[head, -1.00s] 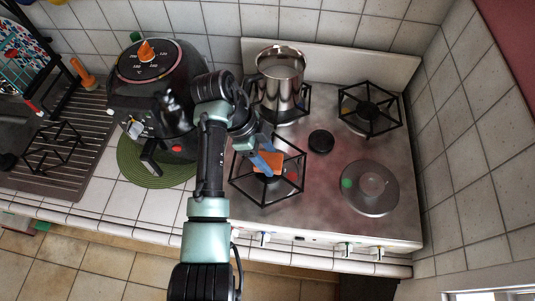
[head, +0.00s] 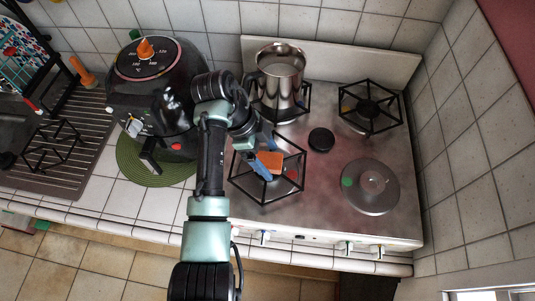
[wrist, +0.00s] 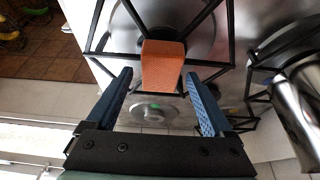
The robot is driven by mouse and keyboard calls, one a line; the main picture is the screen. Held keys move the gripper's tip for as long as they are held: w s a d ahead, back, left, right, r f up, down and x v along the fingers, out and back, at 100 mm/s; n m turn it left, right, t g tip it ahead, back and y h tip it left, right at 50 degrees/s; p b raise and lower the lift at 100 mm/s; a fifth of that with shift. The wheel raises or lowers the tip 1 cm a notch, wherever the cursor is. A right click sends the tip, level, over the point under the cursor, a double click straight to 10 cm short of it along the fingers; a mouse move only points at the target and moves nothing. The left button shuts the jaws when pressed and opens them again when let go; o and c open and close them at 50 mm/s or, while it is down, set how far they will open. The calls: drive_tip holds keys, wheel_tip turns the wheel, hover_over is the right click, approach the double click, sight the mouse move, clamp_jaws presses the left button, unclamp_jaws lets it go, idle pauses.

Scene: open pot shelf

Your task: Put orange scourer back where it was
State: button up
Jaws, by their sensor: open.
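The orange scourer (head: 271,161) is a small block at the front left burner's black pot grate (head: 297,183). In the wrist view the scourer (wrist: 162,68) lies just beyond the fingertips, roughly midway between them, over the grate's bars. My gripper (wrist: 158,76) is open, with a blue finger to each side and clear gaps to the scourer. In the head view my gripper (head: 262,157) reaches over the grate, one blue finger beside the scourer. My arm hides part of the grate. I cannot tell exactly what bears the scourer's weight.
A steel pot (head: 281,76) stands on the back left burner, close to my gripper. A black air fryer (head: 155,100) stands on a green mat (head: 140,170) left of my arm. The back right grate (head: 370,108) is empty.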

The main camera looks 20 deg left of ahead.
drive_tip(key=p+v, duration=0.3)
drive_tip(key=v, duration=0.9)
drive_tip(key=shift+r+p, duration=0.3)
drive_tip(key=w+d+r+n+t+y, duration=0.1)
drive_tip(key=w+d+r+n+t, duration=0.1)
drive_tip(key=w+d+r+t, duration=0.45)
drive_tip(key=w+d+r+n+t+y, duration=0.2)
drive_tip(key=w+d+r+t, duration=0.1)
drive_tip(key=w+r, duration=0.65)
drive_tip(key=s+d+r+n+t, duration=0.1)
drive_tip(key=d+r+n+t, duration=0.15)
drive_tip(key=r, duration=0.65)
drive_tip(key=s+d+r+n+t, duration=0.1)
drive_tip(key=d+r+t, duration=0.25)
drive_tip(key=r, duration=0.55)
drive_tip(key=s+d+r+n+t, duration=0.1)
drive_tip(key=s+r+n+t, duration=0.2)
drive_tip(key=s+r, duration=0.6)
drive_tip(key=s+d+r+n+t+y, duration=0.1)
drive_tip(key=s+d+r+n+t, duration=0.1)
drive_tip(key=s+r+n+t, duration=0.2)
drive_tip(key=s+r+t, duration=0.3)
drive_tip(key=s+r, duration=0.2)
drive_tip(key=r, duration=0.1)
drive_tip(key=shift+d+r+t, duration=0.3)
drive_tip(key=shift+r+t, duration=0.05)
drive_tip(key=shift+r, duration=0.05)
